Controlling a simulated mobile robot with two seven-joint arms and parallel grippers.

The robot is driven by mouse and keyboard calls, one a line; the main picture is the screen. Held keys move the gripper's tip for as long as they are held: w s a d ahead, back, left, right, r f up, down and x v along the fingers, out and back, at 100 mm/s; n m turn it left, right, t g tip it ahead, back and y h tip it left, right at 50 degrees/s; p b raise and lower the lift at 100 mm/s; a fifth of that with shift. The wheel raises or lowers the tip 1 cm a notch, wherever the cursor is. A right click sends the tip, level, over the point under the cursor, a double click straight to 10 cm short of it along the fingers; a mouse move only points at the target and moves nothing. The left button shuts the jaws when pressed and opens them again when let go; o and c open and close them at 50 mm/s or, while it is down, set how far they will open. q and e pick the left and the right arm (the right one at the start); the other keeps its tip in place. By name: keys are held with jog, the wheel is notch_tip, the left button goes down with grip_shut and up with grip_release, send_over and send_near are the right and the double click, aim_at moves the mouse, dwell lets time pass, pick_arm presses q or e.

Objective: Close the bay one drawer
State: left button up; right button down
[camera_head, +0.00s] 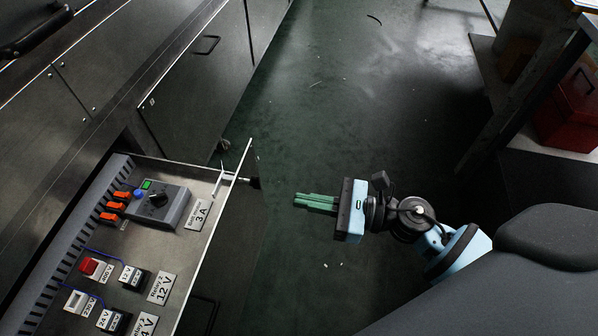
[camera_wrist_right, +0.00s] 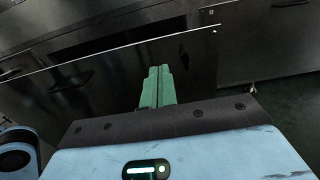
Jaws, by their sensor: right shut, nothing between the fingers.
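An open drawer (camera_head: 213,262) stands pulled out from the cabinet at the lower left of the head view. It holds switches, labels and a grey control box (camera_head: 160,206). I cannot tell from a label whether it is bay one. My right gripper (camera_head: 298,199) has green fingers pressed together with nothing between them. It is in the aisle to the right of the drawer front, apart from it, pointing toward it. In the right wrist view the green fingers (camera_wrist_right: 157,72) point at a dark front panel (camera_wrist_right: 110,82) with a bright top edge. My left gripper is not in view.
Dark cabinet panels with handles (camera_head: 205,45) line the left side. The green floor (camera_head: 340,90) in the middle is clear apart from small scraps. A bench leg (camera_head: 510,115) and a red box (camera_head: 570,115) stand at the right.

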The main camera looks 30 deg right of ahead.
aim_at(233, 188)
jog(key=x, duration=1.1)
jog(key=shift+w+a, duration=0.2)
jog(key=shift+w, duration=0.05)
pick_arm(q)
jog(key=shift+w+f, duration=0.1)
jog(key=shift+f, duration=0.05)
pick_arm(e)
jog(key=shift+w+a, duration=0.1)
